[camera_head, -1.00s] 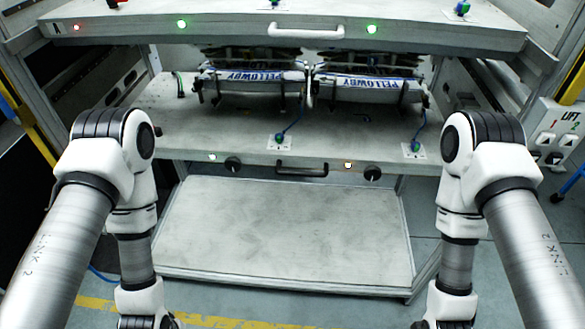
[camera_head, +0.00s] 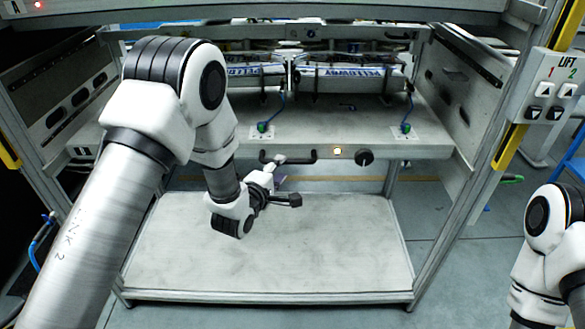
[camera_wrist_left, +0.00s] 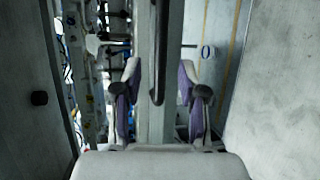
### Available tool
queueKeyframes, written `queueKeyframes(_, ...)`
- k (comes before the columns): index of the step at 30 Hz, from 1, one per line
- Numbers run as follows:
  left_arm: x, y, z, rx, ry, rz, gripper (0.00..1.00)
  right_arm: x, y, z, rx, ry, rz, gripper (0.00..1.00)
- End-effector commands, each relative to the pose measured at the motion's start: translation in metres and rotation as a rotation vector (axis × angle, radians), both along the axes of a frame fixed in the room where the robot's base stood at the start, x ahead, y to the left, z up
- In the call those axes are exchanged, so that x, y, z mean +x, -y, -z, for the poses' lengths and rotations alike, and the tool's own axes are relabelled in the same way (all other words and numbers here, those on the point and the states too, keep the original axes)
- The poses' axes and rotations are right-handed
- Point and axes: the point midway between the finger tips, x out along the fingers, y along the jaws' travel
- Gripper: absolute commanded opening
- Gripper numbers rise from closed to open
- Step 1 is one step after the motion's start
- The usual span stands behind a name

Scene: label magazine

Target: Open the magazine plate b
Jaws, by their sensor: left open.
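In the left wrist view the handle (camera_wrist_left: 158,50) stands vertical in the picture, in front of the plate's edge. My left gripper (camera_head: 274,170) is at the left part of the handle. In the left wrist view the left gripper (camera_wrist_left: 159,75) is open, with its purple-padded fingers on either side of the handle. I cannot tell whether they touch it. In the head view my forearm hides the plate's left part. My right gripper is out of view.
The upper plate (camera_head: 250,14) overhangs at the top. Two labelled stacks (camera_head: 350,78) and green-tipped connectors (camera_head: 404,128) are on plate b. A bare low platform (camera_head: 320,250) lies below.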

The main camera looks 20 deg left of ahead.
Motion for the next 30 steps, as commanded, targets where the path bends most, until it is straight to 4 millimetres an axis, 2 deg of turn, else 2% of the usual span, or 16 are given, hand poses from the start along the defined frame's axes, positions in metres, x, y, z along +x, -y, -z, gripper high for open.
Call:
queueKeyframes(6, 0.041, 0.005, 0.009, 0.002, 0.001, 0.001, 0.41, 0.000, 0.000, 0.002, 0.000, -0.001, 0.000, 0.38)
queueKeyframes(9, 0.052, 0.007, 0.011, 0.002, -0.001, 0.001, 0.41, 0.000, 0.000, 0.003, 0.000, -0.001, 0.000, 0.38)
queueKeyframes(17, 0.057, 0.007, 0.012, 0.001, -0.003, 0.000, 0.41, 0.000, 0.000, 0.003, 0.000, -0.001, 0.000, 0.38)
queueKeyframes(18, 0.057, 0.007, 0.012, 0.001, -0.003, 0.000, 0.34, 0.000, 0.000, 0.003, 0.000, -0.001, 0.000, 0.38)
queueKeyframes(21, 0.056, 0.007, 0.012, 0.001, -0.003, 0.000, 0.00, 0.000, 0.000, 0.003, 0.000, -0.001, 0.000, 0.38)
queueKeyframes(30, 0.057, 0.007, 0.012, 0.001, -0.004, 0.000, 0.00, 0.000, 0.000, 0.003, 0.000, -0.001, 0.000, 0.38)
